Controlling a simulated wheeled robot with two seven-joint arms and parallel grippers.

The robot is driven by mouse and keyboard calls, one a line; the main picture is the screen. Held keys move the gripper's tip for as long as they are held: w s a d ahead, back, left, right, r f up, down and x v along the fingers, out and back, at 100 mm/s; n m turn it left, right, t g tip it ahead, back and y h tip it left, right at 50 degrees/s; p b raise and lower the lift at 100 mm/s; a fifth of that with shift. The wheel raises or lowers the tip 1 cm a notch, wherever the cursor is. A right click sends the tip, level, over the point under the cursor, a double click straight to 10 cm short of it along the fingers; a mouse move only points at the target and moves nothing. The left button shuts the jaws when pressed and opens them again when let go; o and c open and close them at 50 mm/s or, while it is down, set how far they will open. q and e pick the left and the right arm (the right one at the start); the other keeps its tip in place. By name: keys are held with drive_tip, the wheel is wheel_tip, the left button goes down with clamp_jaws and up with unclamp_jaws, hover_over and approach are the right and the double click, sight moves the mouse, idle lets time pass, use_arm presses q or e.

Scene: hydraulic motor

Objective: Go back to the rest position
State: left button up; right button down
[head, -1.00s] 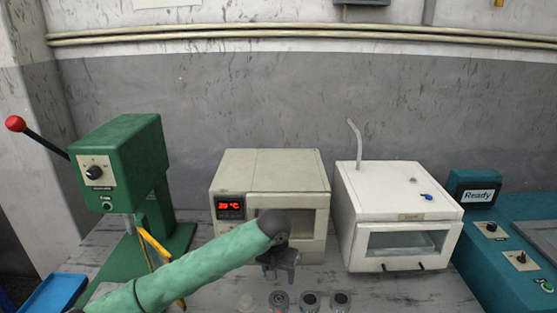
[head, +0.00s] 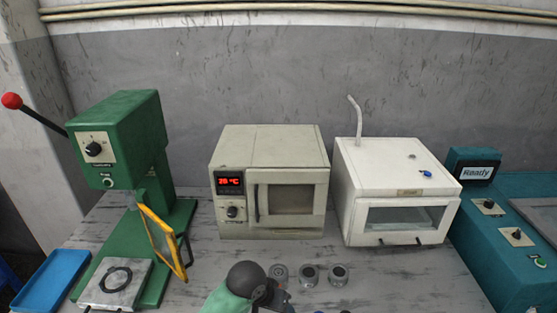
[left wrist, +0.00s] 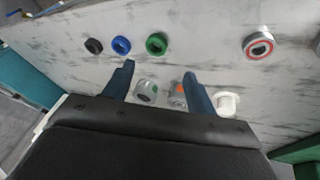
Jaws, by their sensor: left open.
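My left gripper (head: 272,298) is at the bottom of the head view, in front of the beige oven and low near the small metal parts; its green arm link shows beside it. In the left wrist view its two blue fingers (left wrist: 160,78) stand apart, with nothing held between them. Beyond the fingers lie a grey cylinder with a green mark (left wrist: 146,92) and one with an orange mark (left wrist: 178,96). My right gripper is not in view.
A green press (head: 125,130) with a yellow-framed guard stands left, beside a blue tray (head: 50,280). The beige oven (head: 270,160) has its door shut. A white chamber (head: 400,185) and teal machine (head: 510,250) stand right. Black (left wrist: 93,46), blue (left wrist: 121,46) and green (left wrist: 156,44) rings lie apart.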

use_arm(q)
drive_tip(key=s+a+f+n+t+y, duration=0.1)
drive_tip(key=s+a+f+y, duration=0.15)
drive_tip(key=s+a, duration=0.85)
drive_tip(key=s+a+f+n+y, duration=0.15)
drive_tip(key=s+a+f, duration=0.25)
drive_tip(key=s+a, duration=0.6)
wheel_tip(320, 180, down, 38)
drive_tip(key=d+g+b, duration=0.1)
drive_tip(key=d+b, duration=0.1)
drive_tip(key=s+f, duration=0.6)
drive_tip(key=f, duration=0.6)
drive_tip(key=shift+f+g+b, duration=0.3)
drive_tip(key=shift+f+g, duration=0.1)
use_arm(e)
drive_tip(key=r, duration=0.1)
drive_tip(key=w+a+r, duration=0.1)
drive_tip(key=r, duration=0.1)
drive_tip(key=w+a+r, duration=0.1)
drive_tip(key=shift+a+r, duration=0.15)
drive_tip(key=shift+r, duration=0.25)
